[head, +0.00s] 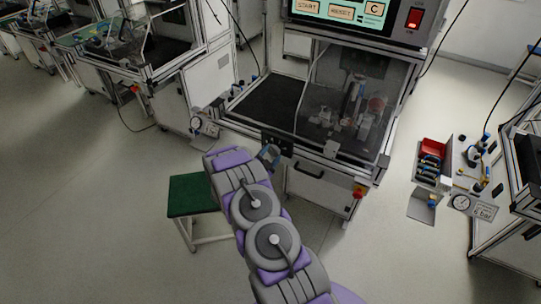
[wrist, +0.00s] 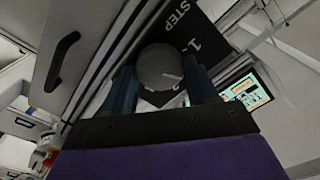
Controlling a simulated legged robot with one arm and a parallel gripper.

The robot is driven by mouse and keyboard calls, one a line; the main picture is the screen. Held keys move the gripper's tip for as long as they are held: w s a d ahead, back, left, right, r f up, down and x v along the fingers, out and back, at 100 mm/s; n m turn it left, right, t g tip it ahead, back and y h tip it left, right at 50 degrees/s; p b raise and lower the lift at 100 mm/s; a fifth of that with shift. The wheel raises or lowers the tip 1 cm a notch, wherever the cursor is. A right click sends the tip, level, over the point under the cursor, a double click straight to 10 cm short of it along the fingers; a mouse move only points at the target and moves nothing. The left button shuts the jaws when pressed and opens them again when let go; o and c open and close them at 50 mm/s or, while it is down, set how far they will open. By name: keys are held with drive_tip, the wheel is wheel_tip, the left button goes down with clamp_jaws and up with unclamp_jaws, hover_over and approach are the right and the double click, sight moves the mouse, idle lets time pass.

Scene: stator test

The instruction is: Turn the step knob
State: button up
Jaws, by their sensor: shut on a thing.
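The step knob (wrist: 160,67) is a round dark grey knob with a light pointer mark, in the upper middle of the wrist view. It sits on a black plate (wrist: 199,34) printed "STEP" and "1". My gripper (wrist: 165,85) has its two blue fingers on either side of the knob, shut on it. In the head view my gripper (head: 270,155) is at the front left of the machine, beside a small black plate (head: 277,143). The knob itself is hard to make out there, hidden by the gripper.
The machine (head: 345,100) has a clear cover and a lit screen (head: 340,10) with a red switch (head: 414,18). A drawer handle (wrist: 63,62) is close by in the wrist view. A green-topped stool (head: 192,194) stands left of my arm. Open floor lies at the left.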

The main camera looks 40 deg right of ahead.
drive_tip(key=shift+s, duration=0.1)
drive_tip(key=n+p, duration=0.3)
drive_tip(key=shift+n, duration=0.4)
drive_tip(key=n+p, duration=0.2)
drive_tip(key=n, duration=0.2)
drive_tip(key=shift+n, duration=0.3)
drive_tip(key=shift+a+f, duration=0.1)
drive_tip(key=o, duration=1.1)
drive_tip(key=shift+c, duration=0.2)
drive_tip(key=p+v, duration=0.1)
drive_tip(key=v, duration=1.6)
drive_tip(key=shift+a, duration=0.25)
drive_tip(key=shift+w, duration=0.2)
